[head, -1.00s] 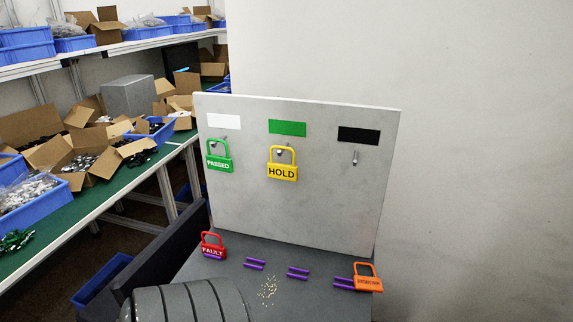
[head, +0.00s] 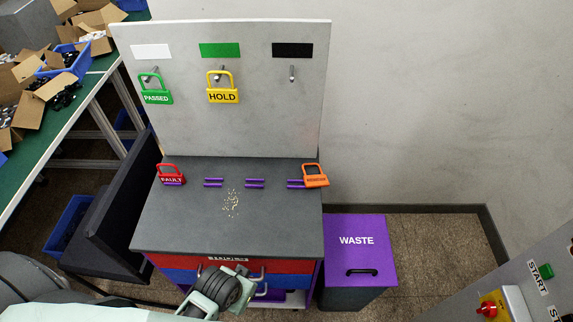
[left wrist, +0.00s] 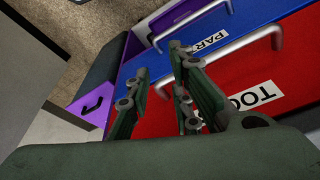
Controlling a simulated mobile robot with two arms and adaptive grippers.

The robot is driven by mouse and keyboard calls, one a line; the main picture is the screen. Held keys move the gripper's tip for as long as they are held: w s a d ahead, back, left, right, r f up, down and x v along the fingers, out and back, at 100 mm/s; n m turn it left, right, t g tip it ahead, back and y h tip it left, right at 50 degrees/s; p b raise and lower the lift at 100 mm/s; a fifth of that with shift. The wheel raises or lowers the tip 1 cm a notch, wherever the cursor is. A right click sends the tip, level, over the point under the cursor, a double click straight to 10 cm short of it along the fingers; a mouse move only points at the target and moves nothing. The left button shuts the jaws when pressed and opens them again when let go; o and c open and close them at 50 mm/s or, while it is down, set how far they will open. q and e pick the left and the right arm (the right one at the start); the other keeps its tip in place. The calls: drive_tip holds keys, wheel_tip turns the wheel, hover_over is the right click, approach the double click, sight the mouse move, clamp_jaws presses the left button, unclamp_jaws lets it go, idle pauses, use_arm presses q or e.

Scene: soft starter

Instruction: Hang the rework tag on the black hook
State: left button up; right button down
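An orange padlock-shaped tag (head: 315,176) stands at the right end of the dark worktop, by a purple holder; its small print is not readable. The black label (head: 292,50) is on the upright grey panel, with a bare metal hook (head: 292,73) under it. My left gripper (head: 222,288) is low in front of the drawers, below the worktop and well away from the orange tag. In the left wrist view its two green fingers (left wrist: 160,68) are apart with nothing between them. My right gripper is not in view.
A green PASSED tag (head: 156,92) and yellow HOLD tag (head: 222,93) hang on the other hooks. A red FAULT tag (head: 171,175) stands at the worktop's left. Loose bits (head: 231,203) lie mid-worktop. A purple-lidded WASTE bin (head: 357,260) stands right of the cabinet.

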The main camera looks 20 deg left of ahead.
use_arm(q)
drive_tip(key=w+d+r+n+t+p, duration=0.1)
drive_tip(key=w+r+p, duration=0.1)
drive_tip(key=r, duration=0.6)
drive_tip(key=w+r+t+p, duration=0.1)
drive_tip(key=w+r, duration=0.2)
drive_tip(key=r, duration=0.6)
drive_tip(key=w+d+r+n+t+y, duration=0.1)
drive_tip(key=w+n+t, duration=0.1)
drive_tip(key=w, duration=0.9)
drive_tip(key=w+d+r+n+t+y, duration=0.2)
drive_tip(key=w, duration=0.9)
drive_tip(key=b+x, duration=0.5)
drive_tip(key=x, duration=0.2)
drive_tip(key=shift+s+f, duration=0.2)
drive_tip(key=shift+w+a+f+b, duration=0.15)
drive_tip(key=shift+w+f+b, duration=0.15)
drive_tip(key=shift+w+b, duration=0.2)
clamp_jaws()
